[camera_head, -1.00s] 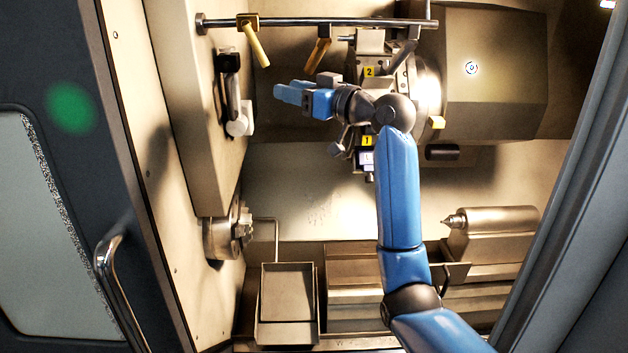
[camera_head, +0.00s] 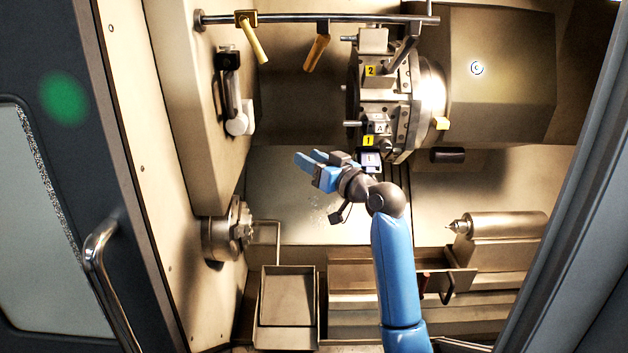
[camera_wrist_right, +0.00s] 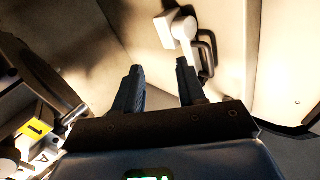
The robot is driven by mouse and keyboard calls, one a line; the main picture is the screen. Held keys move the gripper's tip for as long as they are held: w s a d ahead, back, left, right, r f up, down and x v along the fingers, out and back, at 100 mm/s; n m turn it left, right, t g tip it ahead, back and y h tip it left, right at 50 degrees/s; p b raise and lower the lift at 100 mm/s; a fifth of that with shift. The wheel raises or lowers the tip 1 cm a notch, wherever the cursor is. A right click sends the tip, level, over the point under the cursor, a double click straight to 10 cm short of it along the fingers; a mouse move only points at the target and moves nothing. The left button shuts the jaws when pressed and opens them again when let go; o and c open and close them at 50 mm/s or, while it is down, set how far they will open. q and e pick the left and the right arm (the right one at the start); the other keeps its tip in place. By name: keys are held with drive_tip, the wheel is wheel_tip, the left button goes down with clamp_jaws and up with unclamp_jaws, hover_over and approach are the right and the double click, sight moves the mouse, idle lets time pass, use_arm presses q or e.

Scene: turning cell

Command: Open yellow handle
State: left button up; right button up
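Two handles hang from the bar at the top of the cell in the head view: a yellow one (camera_head: 256,43) at the left and a darker, orange-brown one (camera_head: 316,51) right of it. My right gripper (camera_head: 308,158) is in the middle of the cell, well below both handles, with its blue fingers pointing up and left. In the right wrist view its two dark fingers (camera_wrist_right: 158,68) stand apart with nothing between them. Neither hanging handle is clearly visible in that view. My left gripper is in no view.
A white lever (camera_head: 236,124) sits on the left wall; it also shows past the fingers in the wrist view (camera_wrist_right: 183,28). The tool turret (camera_head: 410,112) is above right of my gripper. A chuck (camera_head: 222,238) and metal tray (camera_head: 287,300) lie lower left.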

drive_tip(key=shift+m, duration=0.4)
drive_tip(key=shift+s+d+f, duration=0.1)
drive_tip(key=shift+d+f, duration=0.15)
drive_tip(key=shift+f, duration=0.95)
drive_tip(key=shift+d+f, duration=0.2)
drive_tip(key=shift+f, duration=0.95)
